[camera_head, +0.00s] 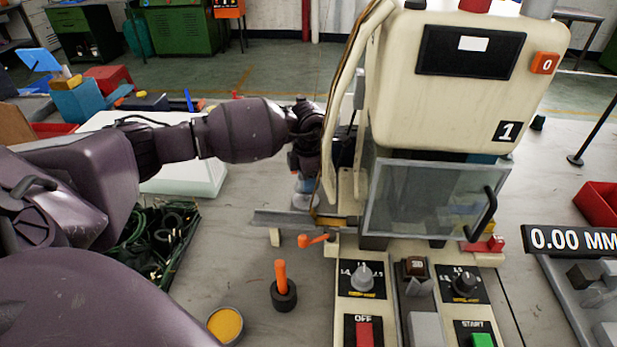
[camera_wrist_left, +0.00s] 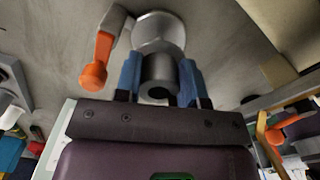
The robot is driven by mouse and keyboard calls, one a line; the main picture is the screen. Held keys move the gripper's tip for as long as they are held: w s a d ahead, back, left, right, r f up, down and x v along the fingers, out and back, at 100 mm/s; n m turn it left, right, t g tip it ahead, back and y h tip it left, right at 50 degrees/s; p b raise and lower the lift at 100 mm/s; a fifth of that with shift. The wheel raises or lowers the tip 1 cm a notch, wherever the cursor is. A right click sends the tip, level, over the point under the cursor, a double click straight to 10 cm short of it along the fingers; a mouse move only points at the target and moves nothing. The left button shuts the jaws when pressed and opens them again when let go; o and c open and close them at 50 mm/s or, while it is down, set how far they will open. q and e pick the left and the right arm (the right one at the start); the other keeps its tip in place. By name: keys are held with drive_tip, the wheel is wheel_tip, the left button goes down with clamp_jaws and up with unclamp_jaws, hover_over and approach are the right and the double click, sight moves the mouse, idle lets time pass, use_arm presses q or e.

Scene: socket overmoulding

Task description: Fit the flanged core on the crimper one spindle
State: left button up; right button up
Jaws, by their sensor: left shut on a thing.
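My left gripper (camera_head: 304,186) hangs just left of crimper one (camera_head: 455,85), partly hidden by its own wrist. In the left wrist view its blue fingers (camera_wrist_left: 158,82) are shut on the flanged core, a dark grey hollow cylinder (camera_wrist_left: 158,70). A round silver part (camera_wrist_left: 158,33) shows directly beyond the cylinder; I cannot tell whether it is the core's flange or part of the spindle. The core's seating is hidden in the head view. An orange lever (camera_head: 313,240) is close by and also shows in the left wrist view (camera_wrist_left: 97,65). My right gripper is out of view.
An orange peg in a black base (camera_head: 283,292) and a yellow-filled dish (camera_head: 226,325) stand in front. A clear guard (camera_head: 430,200) covers the crimper's front. A control panel (camera_head: 363,280) lies below. A tray of cables (camera_head: 160,240) is at the left.

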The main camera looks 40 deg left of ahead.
sight(308, 199)
use_arm(q)
drive_tip(key=shift+f, duration=0.4)
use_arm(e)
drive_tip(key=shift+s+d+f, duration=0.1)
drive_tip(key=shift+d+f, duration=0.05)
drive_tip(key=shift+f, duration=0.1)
use_arm(q)
drive_tip(key=shift+f+b, duration=0.45)
drive_tip(key=shift+f, duration=0.5)
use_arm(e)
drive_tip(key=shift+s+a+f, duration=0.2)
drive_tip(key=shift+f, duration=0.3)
use_arm(q)
drive_tip(key=shift+f, duration=0.3)
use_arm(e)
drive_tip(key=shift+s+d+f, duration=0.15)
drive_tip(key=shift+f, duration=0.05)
use_arm(q)
drive_tip(key=o, duration=1)
